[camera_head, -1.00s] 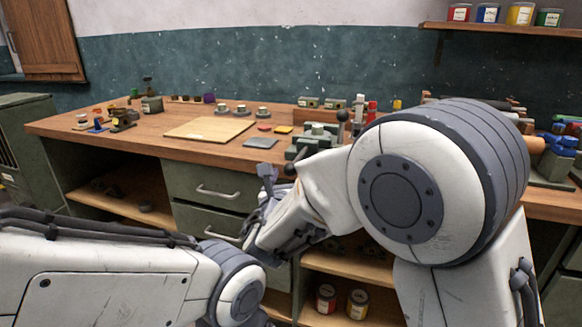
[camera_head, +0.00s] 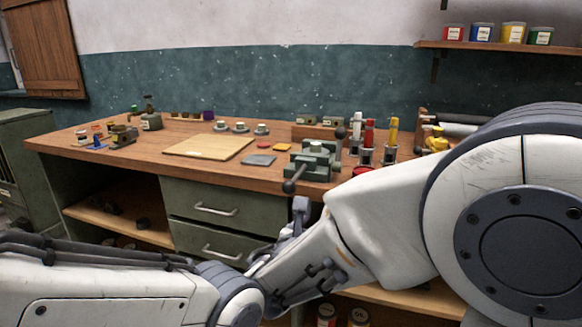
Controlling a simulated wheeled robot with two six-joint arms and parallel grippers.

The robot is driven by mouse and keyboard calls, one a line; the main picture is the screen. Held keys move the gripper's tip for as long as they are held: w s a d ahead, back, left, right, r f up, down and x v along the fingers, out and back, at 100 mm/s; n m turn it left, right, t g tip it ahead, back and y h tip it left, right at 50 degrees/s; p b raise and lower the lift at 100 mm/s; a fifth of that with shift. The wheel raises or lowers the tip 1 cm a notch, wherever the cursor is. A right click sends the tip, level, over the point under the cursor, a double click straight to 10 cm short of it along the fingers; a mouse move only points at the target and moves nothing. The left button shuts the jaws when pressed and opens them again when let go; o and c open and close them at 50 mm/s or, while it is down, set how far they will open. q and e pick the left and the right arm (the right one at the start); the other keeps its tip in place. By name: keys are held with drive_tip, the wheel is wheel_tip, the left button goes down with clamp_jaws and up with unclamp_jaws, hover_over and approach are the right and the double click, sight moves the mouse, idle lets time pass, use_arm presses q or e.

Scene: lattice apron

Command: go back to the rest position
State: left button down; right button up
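My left arm (camera_head: 110,285) comes in low from the left and ends in view at a rounded grey joint at the bottom centre. My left gripper does not show. My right arm (camera_head: 385,225) fills the lower right and slants down and left in front of the bench. Small grey parts at its far end, by the drawers, look like my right gripper (camera_head: 300,212). They are partly hidden and overlap the arm, so I cannot tell whether the fingers are open. Nothing is visibly held.
The wooden workbench (camera_head: 140,155) runs behind my arms. A green vise (camera_head: 314,160) with a dark handle stands at its front edge. A light board (camera_head: 208,147) lies left of it. Green drawers (camera_head: 215,209) are below. A wall shelf (camera_head: 500,46) holds paint tins.

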drive_tip(key=s+d+f+m+g, duration=0.4)
drive_tip(key=s+m, duration=0.2)
drive_tip(key=s, duration=0.1)
drive_tip(key=s+d+f+m+g, duration=0.3)
drive_tip(key=s+f+m+g, duration=0.15)
drive_tip(key=s+m, duration=0.2)
drive_tip(key=s+a+f+m+g+y, duration=0.1)
drive_tip(key=s+a+m+g+y, duration=0.3)
drive_tip(key=s, duration=0.3)
drive_tip(key=s+a+f+m+g+y, duration=0.2)
drive_tip(key=s+a+m+y, duration=0.1)
drive_tip(key=s+m, duration=0.4)
wheel_tip(320, 180, up, 22)
drive_tip(key=s+p, duration=0.1)
drive_tip(key=p, duration=2.1)
drive_tip(key=shift+a, duration=0.35)
